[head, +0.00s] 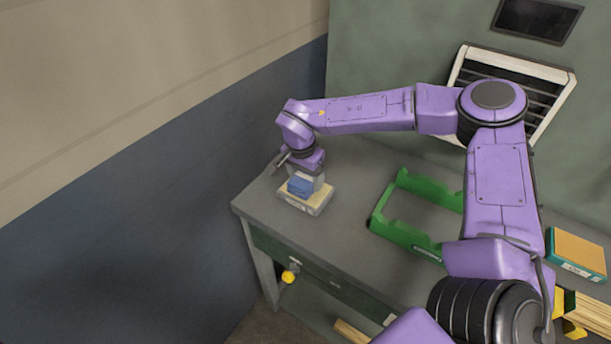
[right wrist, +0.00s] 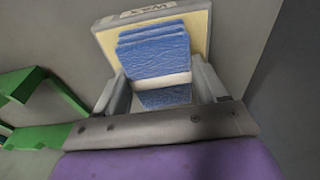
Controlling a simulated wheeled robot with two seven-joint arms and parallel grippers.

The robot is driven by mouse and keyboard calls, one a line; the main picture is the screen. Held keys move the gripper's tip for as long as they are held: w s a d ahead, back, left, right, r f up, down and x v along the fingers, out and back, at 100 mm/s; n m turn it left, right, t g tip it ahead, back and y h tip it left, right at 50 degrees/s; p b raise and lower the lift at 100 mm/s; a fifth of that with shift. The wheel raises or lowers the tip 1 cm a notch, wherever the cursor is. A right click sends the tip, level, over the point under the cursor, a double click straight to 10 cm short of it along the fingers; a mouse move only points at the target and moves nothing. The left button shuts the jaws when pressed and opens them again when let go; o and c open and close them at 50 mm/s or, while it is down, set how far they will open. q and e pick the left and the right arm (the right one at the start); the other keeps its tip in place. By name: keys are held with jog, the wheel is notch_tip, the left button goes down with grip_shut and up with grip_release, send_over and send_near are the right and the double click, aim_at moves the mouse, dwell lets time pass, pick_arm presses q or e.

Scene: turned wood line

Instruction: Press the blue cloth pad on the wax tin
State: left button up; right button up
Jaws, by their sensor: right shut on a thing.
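The blue cloth pad (head: 300,187) is between the fingers of my right gripper (head: 313,178), near the left end of the bench. It also shows in the right wrist view (right wrist: 155,52), with a grey finger on each side. The wax tin (head: 318,205) is a low pale box with a cream-yellow top and a label on its side. It lies under the pad, and its rim shows in the right wrist view (right wrist: 145,13). The pad is over the tin's top; I cannot tell whether they touch. My left gripper is not in view.
A green open frame (head: 382,212) stands on the grey bench (head: 345,230) to the right of the tin. A teal box with an orange top (head: 578,252) and some wooden strips are at the far right. The bench between tin and frame is clear.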

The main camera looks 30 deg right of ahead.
aim_at(306, 178)
jog(key=shift+s, duration=0.2)
jog(key=shift+w+f, duration=0.1)
jog(key=shift+f, duration=0.15)
jog(key=shift+c, duration=0.5)
jog(key=shift+p, duration=0.35)
dwell(1.1)
notch_tip(306, 178, up, 7)
jog(key=p, duration=0.8)
jog(key=shift+r, duration=0.1)
dwell(0.5)
